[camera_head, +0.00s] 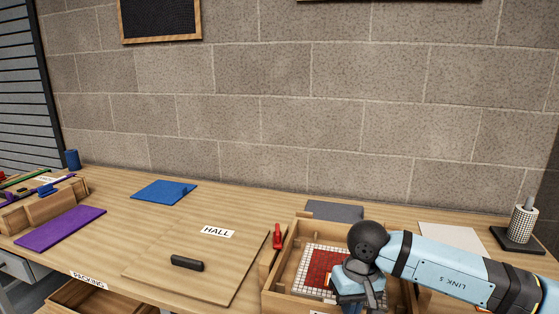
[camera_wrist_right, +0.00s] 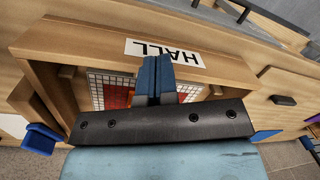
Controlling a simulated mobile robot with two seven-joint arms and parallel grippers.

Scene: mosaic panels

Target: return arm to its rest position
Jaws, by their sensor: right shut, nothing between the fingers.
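My right arm (camera_head: 450,266) comes in from the right in the head view and bends down over a wooden tray (camera_head: 276,274). Its wrist and the top of the hand hide part of the tray and of the mosaic panel (camera_head: 318,262) inside, which has red tiles and a white grid border. In the wrist view, my right gripper (camera_wrist_right: 155,62) has its two blue fingers pressed together with nothing between them. The fingers show in front of the mosaic panel and the tray wall marked HALL; I cannot tell their height. My left gripper is not in view.
A wooden board (camera_head: 150,266) marked HALL carries a dark bar (camera_head: 187,263). A red clamp-like tool (camera_head: 277,237) is near the tray's left edge. A blue sheet (camera_head: 164,191) and a purple mat (camera_head: 62,228) lie left. A gridded cylinder (camera_head: 523,222) stands right. A block wall is behind.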

